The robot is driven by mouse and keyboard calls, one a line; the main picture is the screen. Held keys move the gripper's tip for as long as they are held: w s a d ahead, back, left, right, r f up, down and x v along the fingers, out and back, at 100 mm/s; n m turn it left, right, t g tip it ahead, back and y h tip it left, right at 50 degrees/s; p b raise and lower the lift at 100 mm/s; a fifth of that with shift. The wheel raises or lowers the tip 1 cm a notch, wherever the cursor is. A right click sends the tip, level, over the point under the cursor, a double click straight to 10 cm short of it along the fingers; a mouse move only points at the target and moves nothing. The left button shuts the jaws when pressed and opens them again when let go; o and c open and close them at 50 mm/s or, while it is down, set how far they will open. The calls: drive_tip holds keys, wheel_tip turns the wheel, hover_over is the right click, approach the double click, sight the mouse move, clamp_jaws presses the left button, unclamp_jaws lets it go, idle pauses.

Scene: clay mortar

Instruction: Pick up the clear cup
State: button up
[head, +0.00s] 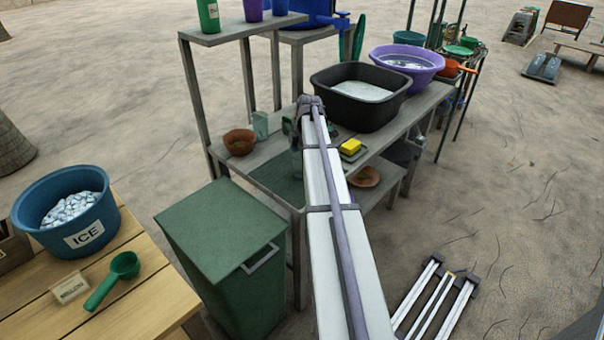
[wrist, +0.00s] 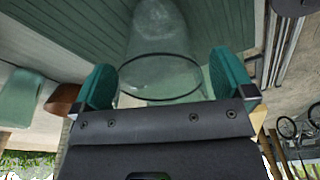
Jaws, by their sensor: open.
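A clear cup (wrist: 160,45) shows in the wrist view, with its dark-edged round rim toward me, over a green ribbed surface. My gripper (wrist: 163,76) is open, with one green fingertip on each side of the cup's rim. A gap shows on the left side; on the right the fingertip looks very close to the rim, and I cannot tell whether it touches. In the head view my arm largely hides this cup and the gripper at the bench.
A pale green glass-like item (head: 260,125) and a brown bowl (head: 239,141) stand beside the ribbed green drainer (head: 275,178). A black basin (head: 362,95), a yellow sponge (head: 350,147) and a purple tub (head: 407,62) are to the right. A green bin (head: 222,255) stands in front.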

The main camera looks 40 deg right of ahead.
drive_tip(key=shift+f, duration=0.25)
drive_tip(key=shift+c, duration=0.2)
drive_tip(key=c, duration=0.9)
drive_tip(key=shift+p, duration=0.35)
